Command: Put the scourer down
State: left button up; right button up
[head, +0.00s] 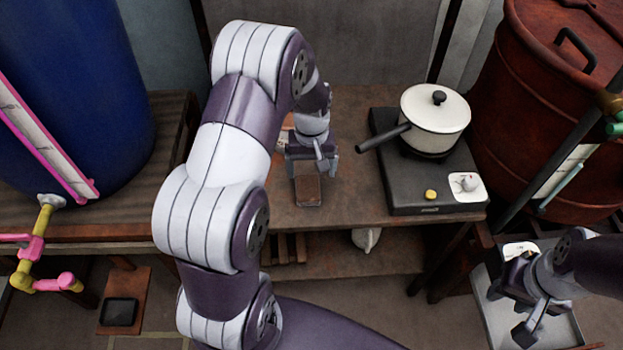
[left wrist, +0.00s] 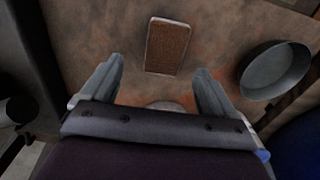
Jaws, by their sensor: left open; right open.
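The scourer (head: 308,191), a flat brown rectangular block with a pale edge, lies on the worn brown table (head: 350,100). It also shows in the left wrist view (left wrist: 168,46), flat on the tabletop, just beyond and between the fingertips. My left gripper (head: 313,168) is open and empty, close by the scourer; both fingers are apart from it in the left wrist view (left wrist: 160,72). My right gripper (head: 528,318) is open at the lower right, over a grey tray (head: 488,285), with nothing seen between its fingers.
A black hotplate (head: 390,165) with a lidded white pot (head: 435,120) stands right of the scourer. A round grey dish (left wrist: 276,70) shows in the left wrist view. A blue drum (head: 70,90) and a rusty red vat (head: 520,120) flank the table.

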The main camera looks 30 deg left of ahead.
pick_arm(q)
notch_tip(320, 180, up, 5)
jog(key=s+d+r+m, duration=0.1)
jog(key=s+d+m, duration=0.2)
jog(key=s, duration=0.3)
jog(key=s+d+r+m+t, duration=0.1)
jog(key=s+d+r+m, duration=0.1)
jog(key=s+d, duration=0.3)
jog(key=shift+s+m, duration=0.8)
jog(key=shift+s, duration=0.45)
notch_tip(320, 180, up, 10)
jog(key=p, duration=0.9)
jog(key=shift+f+p, duration=0.15)
jog(key=shift+p, duration=0.25)
jog(key=shift+o, duration=0.3)
